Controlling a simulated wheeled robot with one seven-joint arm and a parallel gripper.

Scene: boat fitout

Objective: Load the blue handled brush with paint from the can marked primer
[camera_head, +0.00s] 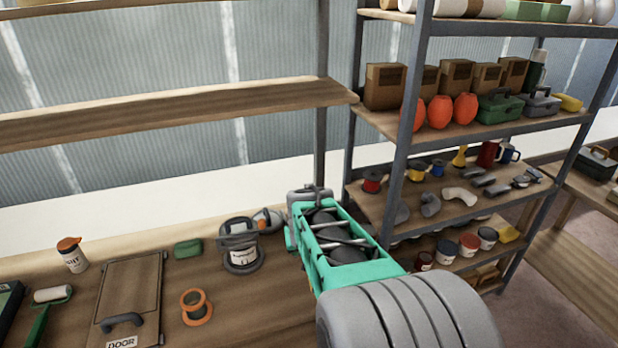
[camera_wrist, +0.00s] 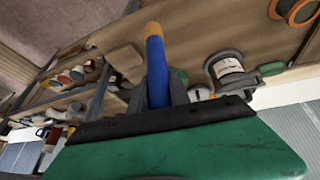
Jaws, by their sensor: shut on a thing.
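In the wrist view my gripper (camera_wrist: 159,88) is shut on a blue handle with an orange end, which I take for the blue handled brush (camera_wrist: 155,62). In the head view my arm hides the fingertips and the brush. A grey can with a wire handle and a white label (camera_head: 240,256) stands upright on the bench, left of my arm; it also shows in the wrist view (camera_wrist: 228,68). A second can, partly hidden, stands behind it near an orange item (camera_head: 266,220). I cannot read either label.
The wooden bench (camera_head: 255,312) also holds an orange spool (camera_head: 196,307), a green block (camera_head: 188,248), a door panel (camera_head: 131,290), an orange-capped bottle (camera_head: 72,255) and a paint roller (camera_head: 50,295). A loaded metal shelf rack (camera_head: 400,150) stands to the right of my arm.

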